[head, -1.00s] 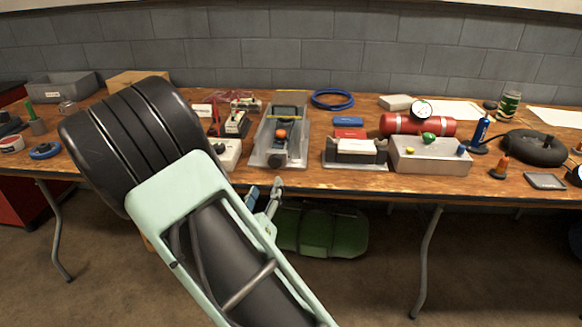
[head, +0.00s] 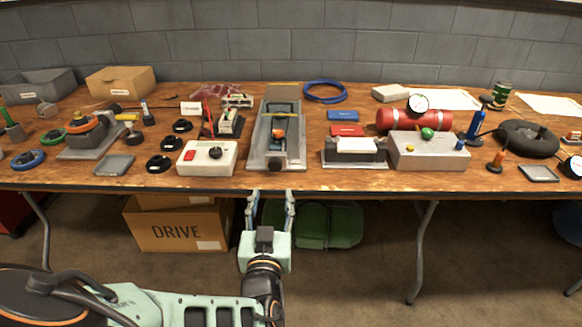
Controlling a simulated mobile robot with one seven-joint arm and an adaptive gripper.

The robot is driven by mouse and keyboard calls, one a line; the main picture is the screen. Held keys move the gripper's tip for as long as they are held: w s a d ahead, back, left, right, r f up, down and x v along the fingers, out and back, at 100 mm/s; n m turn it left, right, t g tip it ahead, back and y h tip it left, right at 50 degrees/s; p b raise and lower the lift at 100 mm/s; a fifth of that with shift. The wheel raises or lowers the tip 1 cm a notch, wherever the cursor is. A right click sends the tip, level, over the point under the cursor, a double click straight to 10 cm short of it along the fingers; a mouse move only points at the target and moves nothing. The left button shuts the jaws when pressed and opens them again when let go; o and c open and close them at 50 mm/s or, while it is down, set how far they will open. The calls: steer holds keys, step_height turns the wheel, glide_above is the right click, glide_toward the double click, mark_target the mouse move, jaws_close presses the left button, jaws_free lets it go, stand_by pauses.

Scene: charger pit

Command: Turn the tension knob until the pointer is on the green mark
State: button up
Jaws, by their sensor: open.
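A grey metal fixture (head: 293,112) stands on the table at the middle, with an orange part (head: 278,133) inside it. A dark round knob (head: 278,163) sits at its front end. A white box (head: 193,166) to its left carries a black knob (head: 215,153) and a red button. I cannot tell from the picture which of these is the tension knob, and no pointer or green mark is readable. My gripper (head: 271,203) is open and empty. It appears just below the table's front edge in the picture, under the fixture's front end, and touches neither knob.
To the right stand a white-topped block (head: 353,150), a grey box with a green knob (head: 428,157) and a red cylinder with a gauge (head: 404,119). Several black discs and a grey tray (head: 114,165) lie at left. A cardboard box (head: 170,232) is under the table (head: 310,184).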

mark_target(275, 167)
steer(key=w+b, duration=0.3)
steer(key=w, duration=0.7)
steer(key=shift+w+d+b, duration=0.15)
steer(key=shift+w+b, duration=0.2)
steer(key=c, duration=1.1)
steer(key=shift+c, duration=0.2)
steer(key=shift+r+n+p, duration=0.1)
steer(key=shift+n+p, duration=0.2)
steer(key=shift+p, duration=0.05)
